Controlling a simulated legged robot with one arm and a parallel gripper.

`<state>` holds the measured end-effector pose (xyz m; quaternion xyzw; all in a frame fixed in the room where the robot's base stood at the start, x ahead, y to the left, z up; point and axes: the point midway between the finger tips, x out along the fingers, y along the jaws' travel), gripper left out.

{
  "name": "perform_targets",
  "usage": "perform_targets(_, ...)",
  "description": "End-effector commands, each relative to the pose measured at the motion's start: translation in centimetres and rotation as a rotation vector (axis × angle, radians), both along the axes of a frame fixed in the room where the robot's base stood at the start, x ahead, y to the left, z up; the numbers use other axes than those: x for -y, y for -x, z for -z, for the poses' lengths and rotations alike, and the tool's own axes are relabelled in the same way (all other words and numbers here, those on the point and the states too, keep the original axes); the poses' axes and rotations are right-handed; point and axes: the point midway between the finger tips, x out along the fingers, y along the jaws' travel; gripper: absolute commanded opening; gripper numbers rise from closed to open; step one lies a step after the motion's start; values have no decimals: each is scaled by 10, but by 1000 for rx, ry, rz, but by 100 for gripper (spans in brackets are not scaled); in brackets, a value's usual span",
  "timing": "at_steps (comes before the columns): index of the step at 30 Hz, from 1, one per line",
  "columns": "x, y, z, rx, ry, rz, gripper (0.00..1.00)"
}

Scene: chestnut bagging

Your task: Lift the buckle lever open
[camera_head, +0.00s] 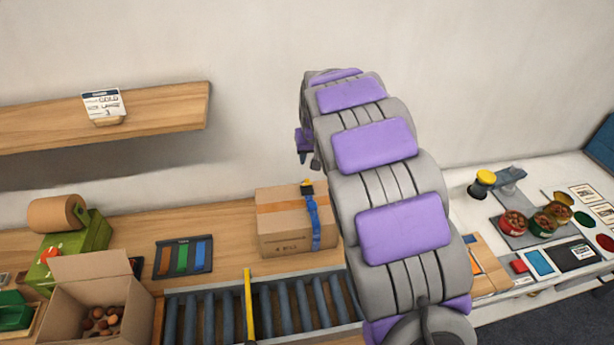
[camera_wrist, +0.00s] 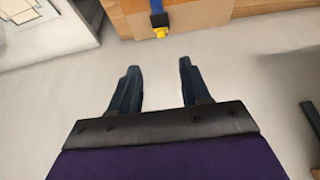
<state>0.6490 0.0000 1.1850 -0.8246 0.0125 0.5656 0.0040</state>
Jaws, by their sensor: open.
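A closed cardboard box (camera_head: 284,225) stands on the wooden bench, with a blue strap (camera_head: 313,220) around its right part. A black buckle with a yellow lever (camera_head: 307,186) sits on the strap at the box's top edge. In the wrist view the yellow lever (camera_wrist: 161,32) shows at the top, with the dark buckle (camera_wrist: 159,19) and blue strap beside it. My gripper (camera_wrist: 157,68) is open and empty, its two dark fingers apart and short of the lever. In the head view my gripper (camera_head: 308,160) is small and partly hidden by my arm, above and behind the box.
A roller conveyor (camera_head: 220,312) with a yellow bar (camera_head: 248,300) runs in front of the box. An open carton of chestnuts (camera_head: 100,300) stands at left. A wooden shelf (camera_head: 150,110) juts from the wall. A yellow-topped object (camera_head: 485,178) stands on the right counter.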

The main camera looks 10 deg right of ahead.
Motion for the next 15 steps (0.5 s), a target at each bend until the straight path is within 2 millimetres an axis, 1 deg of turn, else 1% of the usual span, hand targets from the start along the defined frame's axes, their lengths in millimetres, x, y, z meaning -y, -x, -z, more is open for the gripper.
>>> perform_targets(1,0,-6,4,5,-3,-2,47)
perform_targets(3,-3,-12,6,14,-4,-6,47)
perform_targets(7,-10,-19,8,23,0,-10,47)
perform_targets(10,-15,-22,16,23,5,-11,47)
perform_targets(13,-16,-27,29,21,7,-12,47)
perform_targets(15,-15,-31,42,18,4,-10,47)
